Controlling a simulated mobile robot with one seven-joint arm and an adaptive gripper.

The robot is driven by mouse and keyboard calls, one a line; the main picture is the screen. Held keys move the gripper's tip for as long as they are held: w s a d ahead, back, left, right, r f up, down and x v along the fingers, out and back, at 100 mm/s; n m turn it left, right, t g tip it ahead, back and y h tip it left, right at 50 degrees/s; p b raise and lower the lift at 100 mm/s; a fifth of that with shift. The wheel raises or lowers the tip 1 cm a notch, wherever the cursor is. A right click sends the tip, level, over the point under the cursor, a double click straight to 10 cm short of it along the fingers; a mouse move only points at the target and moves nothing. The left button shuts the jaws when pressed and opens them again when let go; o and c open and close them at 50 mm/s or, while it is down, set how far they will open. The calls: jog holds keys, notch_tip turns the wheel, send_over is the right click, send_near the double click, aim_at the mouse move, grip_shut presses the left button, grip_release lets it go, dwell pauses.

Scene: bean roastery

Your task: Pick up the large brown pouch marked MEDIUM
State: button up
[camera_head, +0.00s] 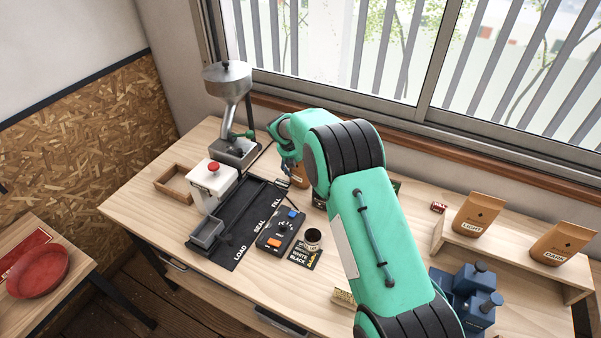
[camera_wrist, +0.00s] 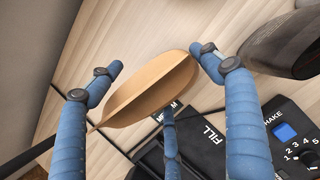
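A brown pouch (camera_wrist: 152,90) lies between my gripper's fingers in the wrist view, seen from above with its top edge running diagonally. In the head view the pouch (camera_head: 300,181) is partly hidden behind my arm. My gripper (camera_wrist: 155,58) is open around it, with one blue finger on the left, one on the right and one in front. The right fingertip is close to the pouch's end; I cannot tell whether it touches. The left fingertip stands apart from it.
Pouches marked LIGHT (camera_head: 478,213) and DARK (camera_head: 562,243) stand on a wooden shelf (camera_head: 515,262) at right. A metal hopper machine (camera_head: 229,84), a white device with a red button (camera_head: 212,182), a black LOAD/SEAL/FILL mat (camera_head: 225,255) and a control box (camera_head: 280,231) are nearby.

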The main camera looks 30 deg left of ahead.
jog(key=c, duration=1.1)
jog(key=shift+d+f, duration=0.1)
notch_tip(320, 180, up, 10)
jog(key=shift+r+p, duration=0.15)
jog(key=shift+p, duration=0.2)
jog(key=shift+c, duration=0.2)
